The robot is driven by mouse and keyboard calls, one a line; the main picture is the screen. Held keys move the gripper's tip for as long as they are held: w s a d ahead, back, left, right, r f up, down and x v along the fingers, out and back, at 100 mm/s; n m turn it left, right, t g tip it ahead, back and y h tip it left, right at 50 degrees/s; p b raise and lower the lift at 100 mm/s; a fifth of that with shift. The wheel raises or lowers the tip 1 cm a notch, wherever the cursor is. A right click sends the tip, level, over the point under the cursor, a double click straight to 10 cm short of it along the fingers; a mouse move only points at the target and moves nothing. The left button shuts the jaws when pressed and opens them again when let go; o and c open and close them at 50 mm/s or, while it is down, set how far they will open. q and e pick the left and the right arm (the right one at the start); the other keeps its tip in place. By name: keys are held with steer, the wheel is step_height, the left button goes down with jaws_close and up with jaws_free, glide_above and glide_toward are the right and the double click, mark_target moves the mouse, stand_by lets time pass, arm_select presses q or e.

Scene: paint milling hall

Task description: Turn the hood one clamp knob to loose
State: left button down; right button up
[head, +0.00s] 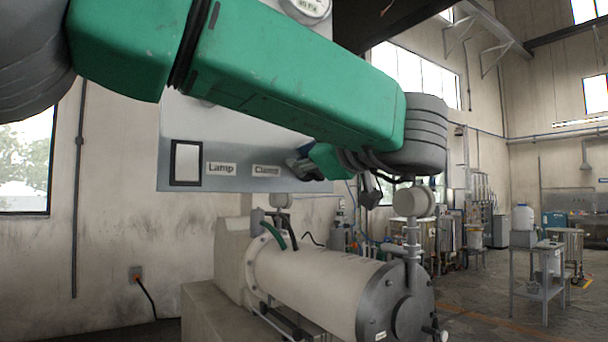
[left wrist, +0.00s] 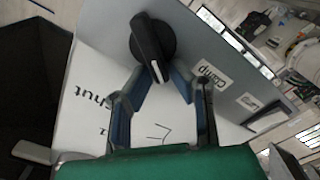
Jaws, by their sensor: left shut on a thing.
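The clamp knob (left wrist: 152,45) is black with a white mark at the tip of its handle. It sits on the grey panel strip beside the Clamp label (left wrist: 212,75) in the left wrist view. My left gripper (left wrist: 154,74) is shut on the knob's handle, one finger on each side of it. In the head view my left gripper (head: 303,165) is at the right end of the panel (head: 200,184), just right of the Clamp label (head: 266,171). There the knob is mostly hidden by the gripper. My right gripper is not in view.
A Lamp label (head: 221,169) and a dark-framed switch (head: 187,163) are left of the Clamp label. A horizontal mill cylinder (head: 315,280) stands below the panel. A gauge (head: 308,8) is above my green arm.

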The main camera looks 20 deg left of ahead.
arm_select(q)
step_height(320, 180, down, 3)
steer(key=n+b, duration=0.5)
steer(key=shift+s+r+b, duration=0.15)
steer(key=shift+b, duration=0.25)
steer(key=shift+n+b, duration=1.6)
steer(key=shift+n, duration=0.2)
steer(key=c, duration=1.6)
jaws_free()
steer(key=shift+c, duration=0.2)
steer(key=shift+o, duration=0.3)
steer(key=shift+d, duration=0.2)
steer(key=shift+r, duration=0.1)
steer(key=shift+d, duration=0.1)
steer(key=shift+r, duration=0.1)
